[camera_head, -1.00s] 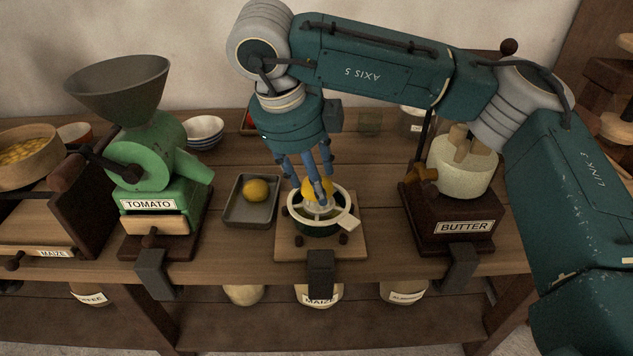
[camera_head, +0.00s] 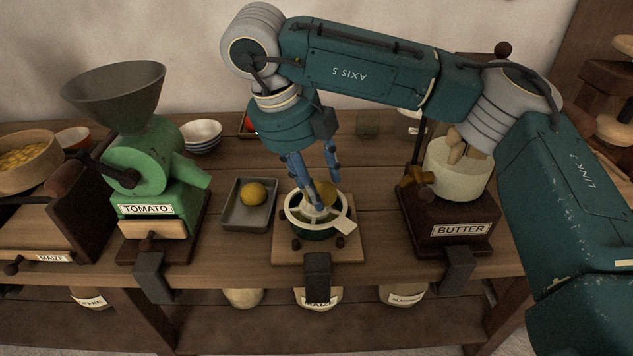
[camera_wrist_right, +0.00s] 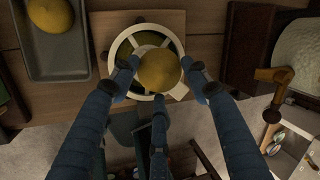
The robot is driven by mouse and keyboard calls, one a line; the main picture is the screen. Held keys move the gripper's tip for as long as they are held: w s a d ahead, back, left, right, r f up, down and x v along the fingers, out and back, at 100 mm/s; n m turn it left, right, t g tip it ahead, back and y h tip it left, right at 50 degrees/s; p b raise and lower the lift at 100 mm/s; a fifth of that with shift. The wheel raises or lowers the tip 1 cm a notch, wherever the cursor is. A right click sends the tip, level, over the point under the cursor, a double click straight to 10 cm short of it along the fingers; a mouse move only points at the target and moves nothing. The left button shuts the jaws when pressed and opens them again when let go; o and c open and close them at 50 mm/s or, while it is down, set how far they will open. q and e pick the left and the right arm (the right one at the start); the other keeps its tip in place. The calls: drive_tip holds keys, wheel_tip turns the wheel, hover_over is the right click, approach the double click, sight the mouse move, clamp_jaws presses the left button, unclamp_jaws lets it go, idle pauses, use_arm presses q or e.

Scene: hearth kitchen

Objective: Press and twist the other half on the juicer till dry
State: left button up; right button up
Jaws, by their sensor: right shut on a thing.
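My right gripper (camera_head: 318,196) has its blue fingers around a yellow fruit half (camera_head: 327,190) on top of the juicer. In the right wrist view the half (camera_wrist_right: 159,71) shows its rounded skin between the fingertips (camera_wrist_right: 160,76), over the middle of the juicer (camera_wrist_right: 115,57). The juicer (camera_head: 345,226) is a round bowl with a pale rim and side tab, standing on a wooden board. The cut face of the half and its contact with the juicer's cone are hidden. My left gripper is not in view.
A grey tray (camera_head: 232,219) left of the juicer holds another rounded yellow fruit piece (camera_head: 253,194). The green tomato mill (camera_head: 150,166) stands further left, the butter churn (camera_head: 458,215) to the right. A dark clamp (camera_head: 318,277) sits at the table's front edge before the juicer.

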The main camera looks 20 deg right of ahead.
sight(317, 179)
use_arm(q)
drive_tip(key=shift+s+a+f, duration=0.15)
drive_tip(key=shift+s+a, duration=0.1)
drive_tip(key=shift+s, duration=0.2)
use_arm(e)
drive_tip(key=shift+f+m, duration=0.3)
drive_tip(key=shift+m, duration=0.1)
